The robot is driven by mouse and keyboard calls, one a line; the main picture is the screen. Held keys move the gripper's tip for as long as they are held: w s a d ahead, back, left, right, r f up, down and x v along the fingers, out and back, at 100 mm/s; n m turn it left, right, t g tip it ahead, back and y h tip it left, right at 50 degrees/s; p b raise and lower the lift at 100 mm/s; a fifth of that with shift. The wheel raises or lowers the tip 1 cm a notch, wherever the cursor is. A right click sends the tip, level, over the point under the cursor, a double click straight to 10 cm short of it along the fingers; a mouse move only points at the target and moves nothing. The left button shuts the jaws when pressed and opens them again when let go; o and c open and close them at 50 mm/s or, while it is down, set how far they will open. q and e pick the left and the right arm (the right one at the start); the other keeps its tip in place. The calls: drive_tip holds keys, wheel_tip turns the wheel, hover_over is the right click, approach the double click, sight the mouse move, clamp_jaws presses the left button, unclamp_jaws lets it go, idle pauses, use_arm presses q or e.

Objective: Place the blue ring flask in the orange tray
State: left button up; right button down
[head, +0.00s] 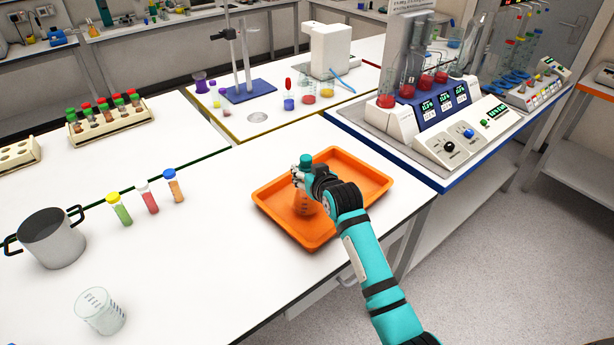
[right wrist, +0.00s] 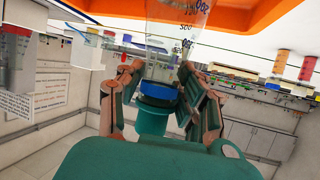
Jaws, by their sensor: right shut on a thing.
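The blue ring flask (head: 304,206) is a clear glass flask, upright over the inside of the orange tray (head: 375,185). In the right wrist view its blue ring (right wrist: 157,89) and clear, marked body (right wrist: 180,18) show, with the orange tray (right wrist: 270,18) at the flask's far end. My right gripper (head: 303,178) is shut around the flask's neck; the fingers stand on both sides of it in the right wrist view (right wrist: 160,75). I cannot tell whether the flask's base touches the tray floor. My left gripper is not in view.
A glass beaker (head: 100,312), a metal pot (head: 52,238) and three capped tubes (head: 148,198) stand on the white table to the left. A tube rack (head: 108,122) is behind them. The table between tubes and tray is clear. Instruments (head: 460,135) stand at the right.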

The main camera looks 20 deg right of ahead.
drive_tip(key=shift+f, duration=0.85)
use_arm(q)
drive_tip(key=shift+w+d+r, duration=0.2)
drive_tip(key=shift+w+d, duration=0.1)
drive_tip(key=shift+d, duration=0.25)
use_arm(e)
drive_tip(key=shift+f, duration=0.15)
drive_tip(key=c, duration=0.9)
unclamp_jaws()
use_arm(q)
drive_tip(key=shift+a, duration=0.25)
use_arm(e)
drive_tip(key=shift+o, duration=0.2)
drive_tip(key=shift+s, duration=0.15)
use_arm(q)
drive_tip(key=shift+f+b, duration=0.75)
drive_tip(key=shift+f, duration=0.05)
use_arm(e)
drive_tip(key=v, duration=1.1)
drive_tip(key=shift+s+r, duration=0.3)
drive_tip(key=shift+s, duration=0.05)
